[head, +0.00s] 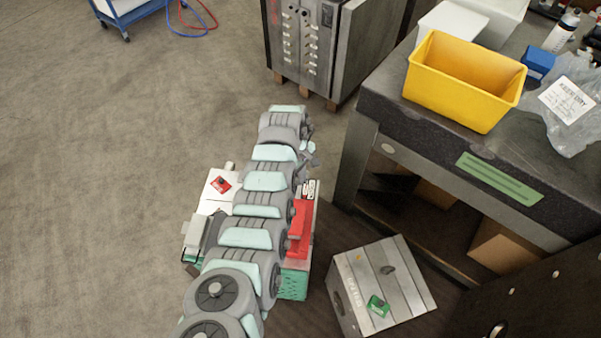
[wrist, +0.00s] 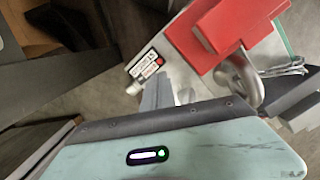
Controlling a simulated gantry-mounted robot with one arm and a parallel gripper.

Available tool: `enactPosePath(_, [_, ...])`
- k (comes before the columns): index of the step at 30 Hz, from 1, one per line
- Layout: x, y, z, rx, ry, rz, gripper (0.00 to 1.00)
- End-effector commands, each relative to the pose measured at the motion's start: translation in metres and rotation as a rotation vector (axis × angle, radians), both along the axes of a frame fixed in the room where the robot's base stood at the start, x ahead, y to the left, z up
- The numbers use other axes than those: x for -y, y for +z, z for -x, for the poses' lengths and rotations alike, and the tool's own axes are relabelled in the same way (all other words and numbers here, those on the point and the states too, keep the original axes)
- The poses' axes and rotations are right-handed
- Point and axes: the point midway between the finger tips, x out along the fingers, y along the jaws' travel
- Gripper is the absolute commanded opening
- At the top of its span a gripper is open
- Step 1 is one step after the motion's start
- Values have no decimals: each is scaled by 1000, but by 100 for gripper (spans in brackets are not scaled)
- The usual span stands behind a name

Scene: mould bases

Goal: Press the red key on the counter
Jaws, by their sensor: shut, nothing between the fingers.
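The counter (wrist: 143,69) is a small pale block with two black-and-white display or label strips. Its round red key (wrist: 160,61) shows at its upper right corner in the wrist view. In the head view the counter (head: 311,187) is small, beside my arm, and its key cannot be made out. My gripper (wrist: 168,82) is shut and empty. In the wrist view its grey fingers lie just below the counter and key. I cannot tell the exact gap, and no contact is clear. In the head view my gripper (head: 312,160) shows just above the counter.
A red block (wrist: 228,28) stands close to the right of the counter, with a grey ring-shaped part (wrist: 246,80) below it. A workbench (head: 385,125) with a yellow bin (head: 463,98) stands to the right. A grey case (head: 350,285) lies lower right. Open floor is at left.

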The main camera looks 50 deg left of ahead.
Motion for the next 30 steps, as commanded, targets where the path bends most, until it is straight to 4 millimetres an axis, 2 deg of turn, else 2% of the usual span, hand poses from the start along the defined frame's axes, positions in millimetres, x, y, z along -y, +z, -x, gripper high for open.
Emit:
enactPosePath(12, [7, -67, -3, -1, -3, 0, 0])
enactPosePath(15, [7, -78, -3, 1, -1, 0, 0])
enactPosePath(21, [9, -86, -3, 0, 0, 0, 0])
enactPosePath(30, [9, -86, -3, 1, 0, 1, 0])
